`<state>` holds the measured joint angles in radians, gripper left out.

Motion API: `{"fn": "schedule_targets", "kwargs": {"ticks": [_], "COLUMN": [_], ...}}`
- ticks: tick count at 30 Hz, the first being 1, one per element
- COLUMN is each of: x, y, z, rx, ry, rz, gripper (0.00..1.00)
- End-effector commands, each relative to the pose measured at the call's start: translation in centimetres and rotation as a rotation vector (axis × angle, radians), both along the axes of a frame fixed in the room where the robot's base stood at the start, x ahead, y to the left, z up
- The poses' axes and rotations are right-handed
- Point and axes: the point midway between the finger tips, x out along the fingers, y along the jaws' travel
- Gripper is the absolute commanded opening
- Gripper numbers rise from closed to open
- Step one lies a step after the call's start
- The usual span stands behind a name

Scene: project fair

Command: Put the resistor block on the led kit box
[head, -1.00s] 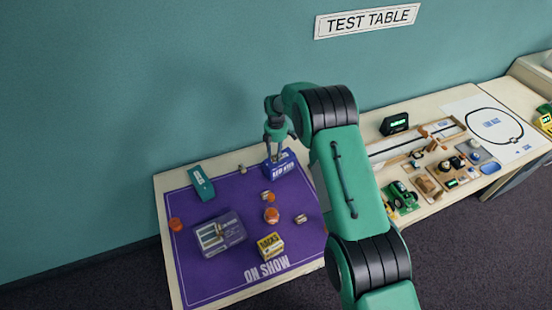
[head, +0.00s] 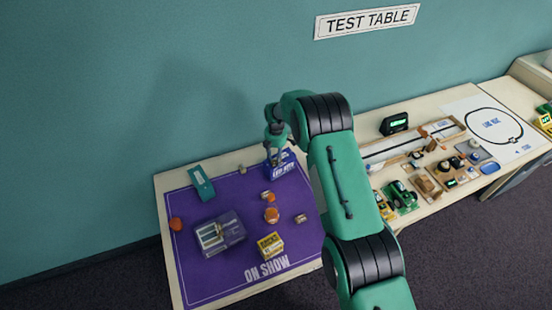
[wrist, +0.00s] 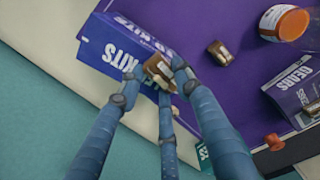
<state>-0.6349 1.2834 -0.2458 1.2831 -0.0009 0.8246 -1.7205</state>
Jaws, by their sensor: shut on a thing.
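The led kit box (head: 282,170), blue-purple with white lettering, stands at the back right of the purple mat. It also shows in the wrist view (wrist: 108,50). My gripper (head: 277,157) is at this box, pointing down. In the wrist view my gripper (wrist: 154,82) is shut on a small brown and cream block, which I take as the resistor block (wrist: 158,70). The block overlaps the box's lettered face and edge in that view. I cannot tell whether it touches the box. In the head view the block is hidden by the fingers.
On the mat (head: 190,275) are an orange-lidded jar (head: 271,215), a yellow box (head: 270,245), a grey-purple box (head: 220,233), a teal case (head: 201,183) and small brown blocks (head: 301,218). The wall is close behind. A second table with parts (head: 440,165) stands right.

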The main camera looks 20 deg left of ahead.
Motion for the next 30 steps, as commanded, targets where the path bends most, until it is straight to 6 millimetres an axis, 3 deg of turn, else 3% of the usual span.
{"fn": "schedule_targets", "kwargs": {"ticks": [9,10,12,30], "x": [0.0,0.0,0.0,0.1], "y": [0.0,0.0,0.0,0.1], "z": [-0.3,-0.3,-0.2,0.7], "rx": [0.001,0.000,0.000,0.001], "ry": [-0.001,0.000,0.000,-0.001], "rz": [0.000,0.000,0.000,0.000], "gripper": [0.08,0.38,0.52,0.53]}}
